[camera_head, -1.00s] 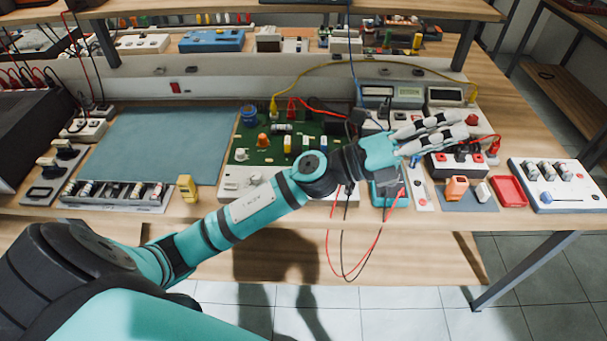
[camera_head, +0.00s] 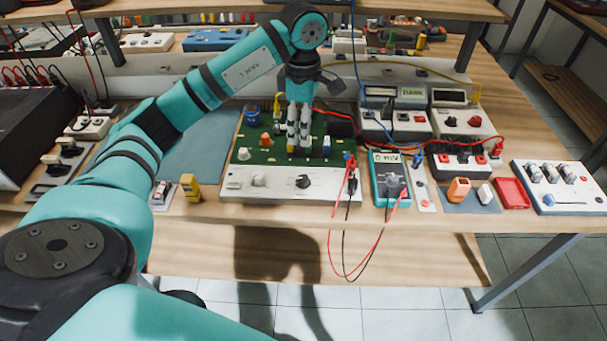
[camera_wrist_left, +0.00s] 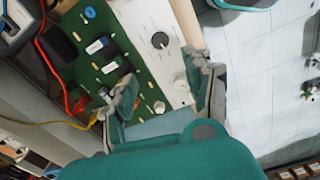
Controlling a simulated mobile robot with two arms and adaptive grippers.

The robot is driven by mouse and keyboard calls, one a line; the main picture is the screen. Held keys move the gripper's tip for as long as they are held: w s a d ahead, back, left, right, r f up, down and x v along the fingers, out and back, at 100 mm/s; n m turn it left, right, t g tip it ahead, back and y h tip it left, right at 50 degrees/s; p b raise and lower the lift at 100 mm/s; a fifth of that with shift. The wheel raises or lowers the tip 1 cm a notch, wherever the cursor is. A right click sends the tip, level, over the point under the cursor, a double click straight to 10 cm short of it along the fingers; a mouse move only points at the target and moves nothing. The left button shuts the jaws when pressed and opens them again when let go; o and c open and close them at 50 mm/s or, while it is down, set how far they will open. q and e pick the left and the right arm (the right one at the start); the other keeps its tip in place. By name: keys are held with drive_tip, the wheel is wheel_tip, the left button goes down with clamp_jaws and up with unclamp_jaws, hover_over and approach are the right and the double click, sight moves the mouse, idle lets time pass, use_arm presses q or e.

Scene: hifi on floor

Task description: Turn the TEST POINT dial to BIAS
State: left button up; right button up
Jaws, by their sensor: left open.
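The green circuit board (camera_head: 268,155) has a white front panel (camera_head: 280,192) with a black dial (camera_head: 303,181) and a pale knob (camera_head: 258,180). Their printed labels are too small to read, so I cannot tell which is TEST POINT. My left gripper (camera_head: 298,146) points down over the board, behind the two knobs in the head view. In the left wrist view, its spread fingers (camera_wrist_left: 165,82) are open and empty. The black dial (camera_wrist_left: 160,40) and pale knob (camera_wrist_left: 180,86) show beyond and between them. My right gripper is in neither view.
A teal multimeter (camera_head: 390,180) stands right of the board, with red and black leads hanging over the table edge. Small instruments (camera_head: 395,118) stand behind it. A yellow block (camera_head: 189,187) is at front left. A shelf (camera_head: 400,10) overhangs the back.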

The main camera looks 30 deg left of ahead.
sight(303, 178)
use_arm(q)
wheel_tip(303, 178, down, 16)
drive_tip(key=shift+d+p, duration=0.1)
drive_tip(key=shift+p, duration=1.1)
drive_tip(key=shift+c, duration=0.8)
clamp_jaws()
